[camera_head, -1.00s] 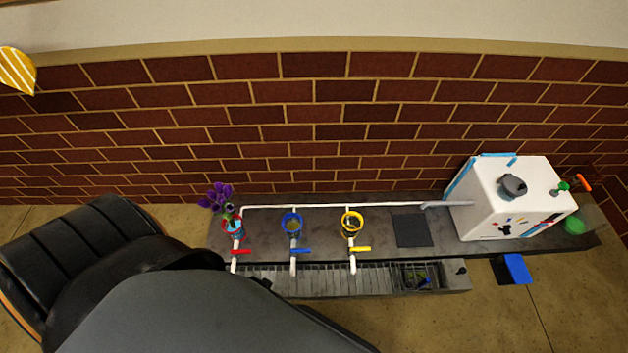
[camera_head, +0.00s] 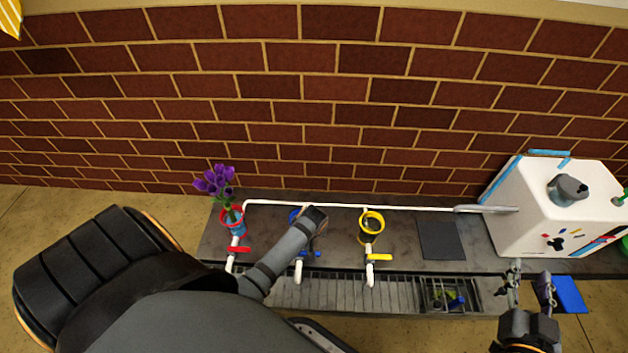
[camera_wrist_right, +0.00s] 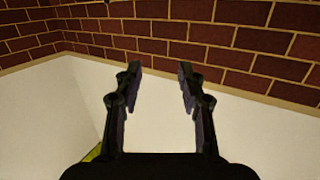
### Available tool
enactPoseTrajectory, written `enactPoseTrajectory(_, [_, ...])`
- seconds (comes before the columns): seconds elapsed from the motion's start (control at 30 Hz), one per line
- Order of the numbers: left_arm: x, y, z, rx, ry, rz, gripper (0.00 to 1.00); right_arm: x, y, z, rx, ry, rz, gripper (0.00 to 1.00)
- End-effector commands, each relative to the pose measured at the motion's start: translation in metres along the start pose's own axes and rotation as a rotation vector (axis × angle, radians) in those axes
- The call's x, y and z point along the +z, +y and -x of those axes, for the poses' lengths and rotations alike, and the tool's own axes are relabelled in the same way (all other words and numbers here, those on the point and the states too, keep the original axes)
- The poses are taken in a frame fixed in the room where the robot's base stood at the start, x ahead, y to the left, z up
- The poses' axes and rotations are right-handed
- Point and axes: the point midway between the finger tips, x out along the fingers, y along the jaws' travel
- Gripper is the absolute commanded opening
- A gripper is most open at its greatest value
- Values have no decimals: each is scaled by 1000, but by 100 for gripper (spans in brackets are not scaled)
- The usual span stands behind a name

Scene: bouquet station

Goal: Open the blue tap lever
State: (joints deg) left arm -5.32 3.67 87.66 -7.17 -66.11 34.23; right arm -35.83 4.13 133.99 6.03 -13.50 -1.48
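The blue tap's white spout (camera_head: 298,270) shows at the front of the counter, with a small blue lever (camera_head: 305,253) at its top. A grey link of my left arm reaches across this tap and partly hides the lever and the blue ring (camera_head: 293,215) behind it. The fingers of my left gripper cannot be made out, nor whether they touch the lever. My right gripper (camera_head: 530,285) is open and empty, far to the right of the blue tap, in front of the white box. Its two spread fingers also show in the right wrist view (camera_wrist_right: 160,85).
A red lever (camera_head: 238,250) and a yellow lever (camera_head: 379,257) flank the blue tap. Purple flowers (camera_head: 216,182) stand in the red-ringed holder. A yellow-ringed holder (camera_head: 371,222) is right of the blue one. The white box (camera_head: 535,205) stands at the right. A brick wall is behind.

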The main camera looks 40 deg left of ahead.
Motion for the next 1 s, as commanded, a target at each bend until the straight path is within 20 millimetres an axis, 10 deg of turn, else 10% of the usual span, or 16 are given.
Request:
enactPoseTrajectory(0.47, [-1,1,-1,0,0,3,0,-16,0,-1,0,54,4,40])
enactPoseTrajectory(1.0, [0,0,-22,0,0,2,0,-127,-2,14,-1,514,42,40])
